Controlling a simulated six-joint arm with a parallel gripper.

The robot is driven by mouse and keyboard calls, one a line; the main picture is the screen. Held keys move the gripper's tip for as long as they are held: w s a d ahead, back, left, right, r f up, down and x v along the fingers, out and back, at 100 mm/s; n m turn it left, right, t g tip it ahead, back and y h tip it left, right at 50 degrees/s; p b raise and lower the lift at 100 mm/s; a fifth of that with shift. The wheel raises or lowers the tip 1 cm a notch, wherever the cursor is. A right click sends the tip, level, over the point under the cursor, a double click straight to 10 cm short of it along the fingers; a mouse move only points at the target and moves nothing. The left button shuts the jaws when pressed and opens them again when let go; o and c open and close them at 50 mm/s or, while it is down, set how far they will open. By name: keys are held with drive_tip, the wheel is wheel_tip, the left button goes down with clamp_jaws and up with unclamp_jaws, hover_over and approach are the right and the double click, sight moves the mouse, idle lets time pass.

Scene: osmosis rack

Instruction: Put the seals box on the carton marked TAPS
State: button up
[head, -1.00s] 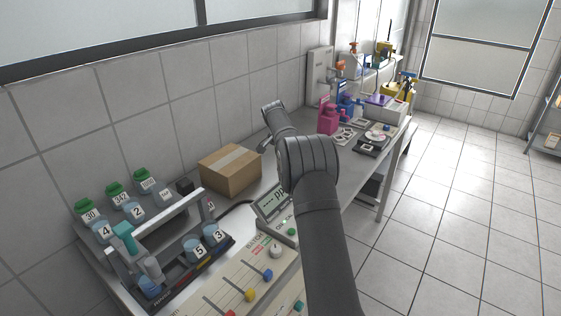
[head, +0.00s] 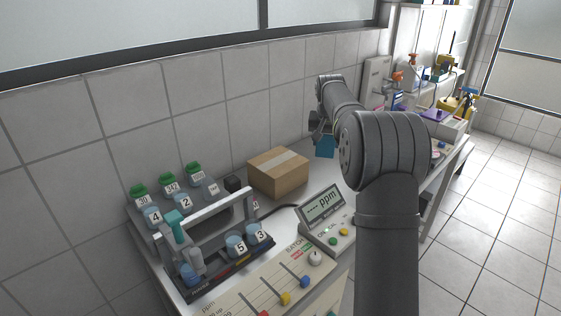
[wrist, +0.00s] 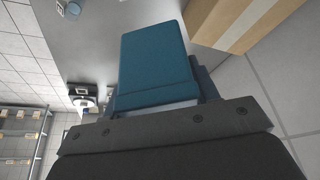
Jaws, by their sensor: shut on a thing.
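A teal box (head: 325,147), which I take to be the seals box, is held in my gripper (head: 319,132) just right of the brown carton and above the bench. The teal box fills the middle of the wrist view (wrist: 154,62), standing out from between the jaws. No writing on it shows. The closed brown carton (head: 277,177) with a tape strip sits on the bench against the wall. Its edge also shows at the top right of the wrist view (wrist: 232,22). No TAPS mark is readable. My forearm hides part of the bench to the right.
A ppm meter (head: 324,208) stands in front of the carton, and a small black block (head: 232,183) is left of it. A handled rack (head: 205,212) with numbered jars is at the left. The carton's top is bare.

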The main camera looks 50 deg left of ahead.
drive_tip(key=s+a+r+n, duration=0.2)
drive_tip(key=s, duration=0.1)
approach(283, 166)
drive_tip(key=shift+w+a+y, duration=0.2)
drive_tip(key=shift+w+y, duration=0.1)
drive_tip(key=shift+w, duration=0.5)
drive_tip(key=shift+f, duration=1.95)
drive_tip(key=shift+f, duration=0.1)
drive_tip(key=o, duration=1.1)
drive_tip(key=shift+f, duration=0.1)
drive_tip(key=shift+c, duration=0.2)
drive_tip(key=v, duration=1.2)
drive_tip(key=shift+r, duration=0.3)
drive_tip(key=shift+w+f, duration=0.1)
drive_tip(key=shift+w, duration=0.05)
